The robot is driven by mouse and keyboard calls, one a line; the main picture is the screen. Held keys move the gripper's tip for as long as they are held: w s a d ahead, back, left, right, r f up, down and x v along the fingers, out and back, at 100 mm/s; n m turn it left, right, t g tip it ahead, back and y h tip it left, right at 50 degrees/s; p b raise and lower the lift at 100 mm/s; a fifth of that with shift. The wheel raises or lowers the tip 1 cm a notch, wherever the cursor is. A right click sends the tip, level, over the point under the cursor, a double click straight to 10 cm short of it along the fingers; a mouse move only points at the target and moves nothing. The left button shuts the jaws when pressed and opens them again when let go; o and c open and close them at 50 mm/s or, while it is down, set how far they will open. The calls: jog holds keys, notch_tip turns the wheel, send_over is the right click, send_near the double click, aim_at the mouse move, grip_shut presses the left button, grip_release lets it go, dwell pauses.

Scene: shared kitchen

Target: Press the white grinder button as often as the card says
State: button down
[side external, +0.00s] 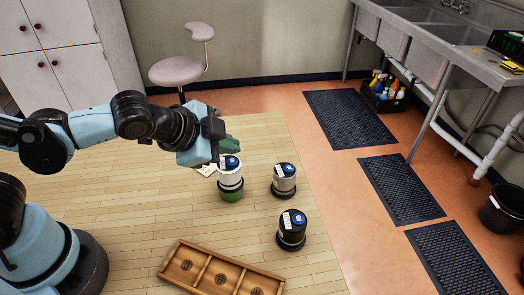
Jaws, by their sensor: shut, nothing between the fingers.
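The white grinder (230,178) stands upright on the wooden surface, with a green base and a blue top. My gripper (226,149) is shut and empty, close above or behind the white grinder's top; I cannot tell whether it touches. A pale card (206,169) lies just left of the white grinder, partly hidden by my gripper, and its marks are too small to read. A grey grinder (284,185) and a black grinder (292,232) stand to the right, both with blue tops. The buttons are too small to make out clearly.
A wooden tray (175,267) with three compartments lies at the front. The wooden surface (130,185) left of the grinders is clear. A stool (175,71) stands behind. Dark mats (350,118), a sink bench and a black bucket (503,212) are at the right.

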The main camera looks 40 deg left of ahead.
aim_at(229, 163)
notch_tip(229, 163, up, 6)
dwell(0.6)
dwell(0.4)
jog(key=s+a+f+n+g, duration=0.1)
jog(key=s+a+f+n, duration=0.1)
jog(key=a+n, duration=0.3)
jog(key=s+a+f+n+g+y, duration=0.1)
jog(key=s+a+f+n, duration=0.1)
jog(key=a+n, duration=0.3)
jog(key=shift+s+a+n, duration=0.2)
jog(key=shift+a+n, duration=0.2)
jog(key=shift+a, duration=0.7)
